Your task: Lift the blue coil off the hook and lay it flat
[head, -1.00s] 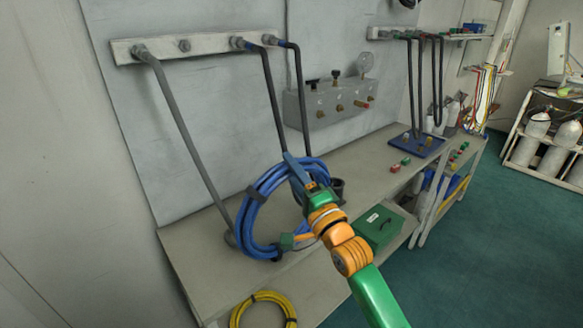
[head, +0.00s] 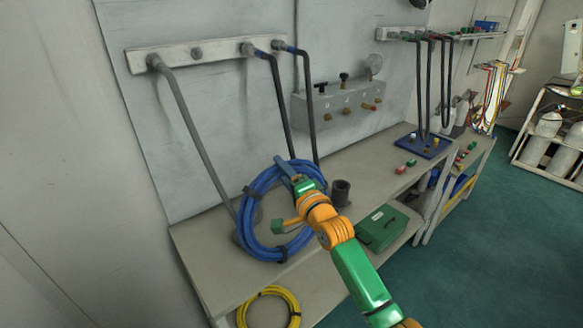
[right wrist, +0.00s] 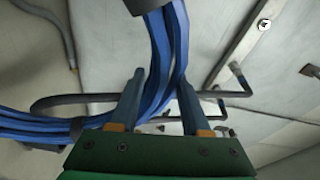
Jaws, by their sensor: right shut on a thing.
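The blue coil (head: 249,205) is a bundle of hose loops with dark ties, held upright over the left part of the bench. My right gripper (head: 283,165) is shut on the upper part of its loops in the head view. In the right wrist view, the coil (right wrist: 160,58) runs between the two fingers of the right gripper (right wrist: 162,82). I cannot make out a hook touching the coil. I cannot tell whether the coil's lower edge touches the bench. My left gripper is not in view.
The grey bench (head: 210,268) runs along the wall. A dark cup (head: 341,192) stands right of the coil. Dark hoses hang from the wall rail (head: 220,51) behind the coil. A yellow coil (head: 268,306) and green box (head: 383,228) are lower down.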

